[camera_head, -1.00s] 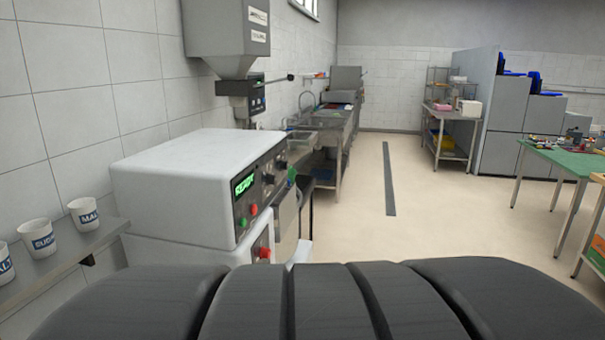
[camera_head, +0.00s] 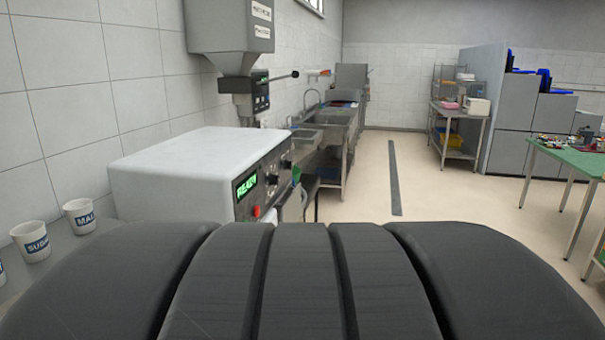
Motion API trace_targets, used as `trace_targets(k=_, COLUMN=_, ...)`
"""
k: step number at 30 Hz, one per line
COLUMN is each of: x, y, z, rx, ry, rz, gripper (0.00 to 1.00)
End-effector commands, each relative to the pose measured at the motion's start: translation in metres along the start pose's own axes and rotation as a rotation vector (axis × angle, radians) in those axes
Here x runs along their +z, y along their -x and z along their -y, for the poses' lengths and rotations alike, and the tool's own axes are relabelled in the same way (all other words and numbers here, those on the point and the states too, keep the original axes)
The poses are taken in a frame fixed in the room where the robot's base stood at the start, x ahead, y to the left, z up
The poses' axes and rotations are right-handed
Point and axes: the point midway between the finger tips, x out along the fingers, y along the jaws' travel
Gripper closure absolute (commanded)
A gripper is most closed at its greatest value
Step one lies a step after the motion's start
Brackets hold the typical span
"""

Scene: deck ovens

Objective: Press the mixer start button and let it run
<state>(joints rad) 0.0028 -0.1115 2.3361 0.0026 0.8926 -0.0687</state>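The mixer (camera_head: 190,165) is a white box at the left with a dark front panel. Its green display (camera_head: 246,186) reads READY. A red button (camera_head: 257,211) shows under the display, just above the dark part of my own body. The green button is hidden from view now. Dark knobs (camera_head: 272,180) sit to the right of the display. My gripper is not in view, so I cannot see where it is relative to the buttons.
White cups (camera_head: 80,216) stand on a shelf at the left wall. A grey hopper unit (camera_head: 230,30) hangs above the mixer. A steel sink bench (camera_head: 335,135) runs along the wall behind. A green-topped table (camera_head: 570,158) stands at right. The middle floor is clear.

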Motion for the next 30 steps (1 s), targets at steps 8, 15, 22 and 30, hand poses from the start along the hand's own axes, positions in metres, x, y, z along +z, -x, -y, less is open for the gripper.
trace_targets(k=8, x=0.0, y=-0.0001, z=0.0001, rx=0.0, ry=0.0, rz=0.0, gripper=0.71)
trace_targets(k=15, x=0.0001, y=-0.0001, z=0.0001, rx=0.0, ry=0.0, rz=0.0, gripper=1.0)
trace_targets(k=22, x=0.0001, y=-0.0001, z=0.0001, rx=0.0, ry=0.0, rz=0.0, gripper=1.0)
trace_targets(k=30, x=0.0, y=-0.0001, z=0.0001, rx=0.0, ry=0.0, rz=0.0, gripper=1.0)
